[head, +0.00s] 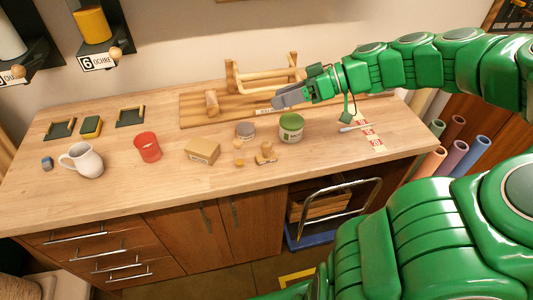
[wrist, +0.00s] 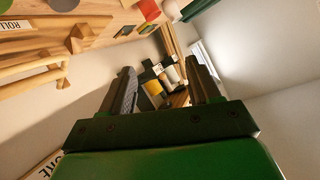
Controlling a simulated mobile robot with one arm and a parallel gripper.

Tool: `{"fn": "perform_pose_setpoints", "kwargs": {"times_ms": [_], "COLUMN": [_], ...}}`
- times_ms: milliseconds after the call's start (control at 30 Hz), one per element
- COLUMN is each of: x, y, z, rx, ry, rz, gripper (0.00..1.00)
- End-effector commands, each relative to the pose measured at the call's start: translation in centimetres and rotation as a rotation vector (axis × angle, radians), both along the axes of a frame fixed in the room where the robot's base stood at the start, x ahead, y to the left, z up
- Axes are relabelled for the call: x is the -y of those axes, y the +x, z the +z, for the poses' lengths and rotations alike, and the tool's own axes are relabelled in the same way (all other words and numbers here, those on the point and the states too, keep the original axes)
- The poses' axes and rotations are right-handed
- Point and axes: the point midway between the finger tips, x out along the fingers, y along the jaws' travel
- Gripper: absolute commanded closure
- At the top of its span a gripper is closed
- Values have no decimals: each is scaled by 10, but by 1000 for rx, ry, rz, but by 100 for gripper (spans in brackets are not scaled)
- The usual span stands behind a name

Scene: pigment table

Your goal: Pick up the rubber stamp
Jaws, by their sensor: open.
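A small wooden piece with a block base and a knob (head: 266,154), which looks like the rubber stamp, sits near the table's front edge in the head view. A pawn-shaped wooden piece (head: 238,154) stands just left of it; I cannot fully tell which is the stamp. My gripper (head: 288,97) is above the back of the table, beyond and above both pieces, apart from them. In the wrist view my gripper (wrist: 165,85) is open, with nothing between its fingers. I cannot make out the stamp there.
A green-labelled jar (head: 291,128), a grey tin (head: 245,131) and a cardboard box (head: 202,150) stand around the wooden pieces. A wooden rack (head: 262,76) is behind. The table's front strip is clear.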

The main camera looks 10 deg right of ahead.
Motion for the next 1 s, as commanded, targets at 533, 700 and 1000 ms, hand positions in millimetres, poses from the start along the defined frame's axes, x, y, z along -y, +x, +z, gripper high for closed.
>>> {"fn": "perform_pose_setpoints", "kwargs": {"times_ms": [533,700,1000], "x": [13,14,13], "y": [9,9,9], "z": [-79,-120,-164], "rx": [43,41,47], "ry": [33,32,31], "rz": [-22,-25,-20], "gripper": [39,39,39]}}
